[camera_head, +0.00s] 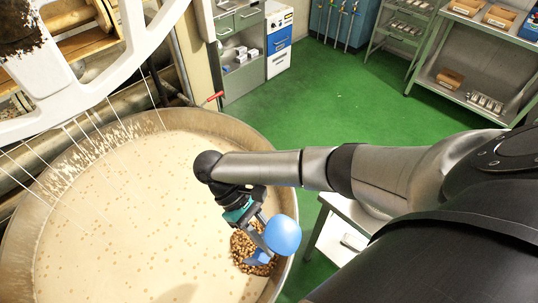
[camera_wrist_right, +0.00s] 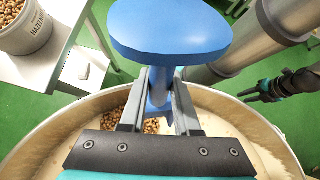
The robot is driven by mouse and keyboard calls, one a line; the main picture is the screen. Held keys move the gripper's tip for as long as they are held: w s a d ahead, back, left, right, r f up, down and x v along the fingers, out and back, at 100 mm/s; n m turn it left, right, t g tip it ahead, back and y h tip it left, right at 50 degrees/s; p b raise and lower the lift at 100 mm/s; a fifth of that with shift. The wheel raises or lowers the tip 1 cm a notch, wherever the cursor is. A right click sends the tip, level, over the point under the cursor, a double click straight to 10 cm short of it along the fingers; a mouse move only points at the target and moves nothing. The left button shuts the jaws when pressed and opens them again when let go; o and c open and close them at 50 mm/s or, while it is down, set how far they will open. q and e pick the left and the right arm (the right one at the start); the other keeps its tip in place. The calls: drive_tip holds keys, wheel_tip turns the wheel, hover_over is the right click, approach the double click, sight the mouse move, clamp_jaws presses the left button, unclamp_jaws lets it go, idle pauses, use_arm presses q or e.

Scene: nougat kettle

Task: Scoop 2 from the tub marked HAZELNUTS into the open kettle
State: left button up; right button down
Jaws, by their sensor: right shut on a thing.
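The open kettle (camera_head: 215,125) is a wide metal pan of pale cream mass dotted with small tan bits. A heap of hazelnuts (camera_head: 241,246) lies on the mass near its right rim and also shows in the wrist view (camera_wrist_right: 152,126). My right gripper (camera_head: 262,232) is over that heap, shut on the handle of a blue scoop (camera_head: 283,236). In the wrist view the scoop (camera_wrist_right: 170,28) shows a smooth blue face; no nuts are visible on it. The tub marked HAZELNUTS (camera_wrist_right: 30,38) stands outside the kettle. My left gripper (camera_wrist_right: 268,90) shows at the right; its jaws are unclear.
A white-topped table (camera_wrist_right: 48,62) holds the tub beside the kettle. A white spoked wheel (camera_head: 90,85) rises over the kettle's left. Cabinets (camera_head: 240,60) and shelving (camera_head: 470,60) stand at the back. The green floor (camera_head: 345,95) between is clear.

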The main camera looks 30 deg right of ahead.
sight(269, 232)
wheel_tip(269, 232, up, 3)
drive_tip(key=t+y, duration=0.1)
drive_tip(key=t, duration=0.2)
drive_tip(key=t+y, duration=0.2)
drive_tip(key=t, duration=0.1)
drive_tip(key=shift+d+f+n+y, duration=0.1)
drive_tip(key=shift+f+n+y, duration=0.1)
drive_tip(key=shift+n+y, duration=0.1)
drive_tip(key=r+t+y, duration=0.1)
drive_tip(key=t, duration=0.1)
drive_tip(key=t+y, duration=0.1)
drive_tip(key=shift+s+r+t, duration=0.1)
drive_tip(key=shift+r+t, duration=0.25)
drive_tip(key=shift+t, duration=0.05)
drive_tip(key=shift+r+n+t+y, duration=0.3)
drive_tip(key=shift+r+t+y, duration=0.05)
drive_tip(key=shift+t+y, duration=0.35)
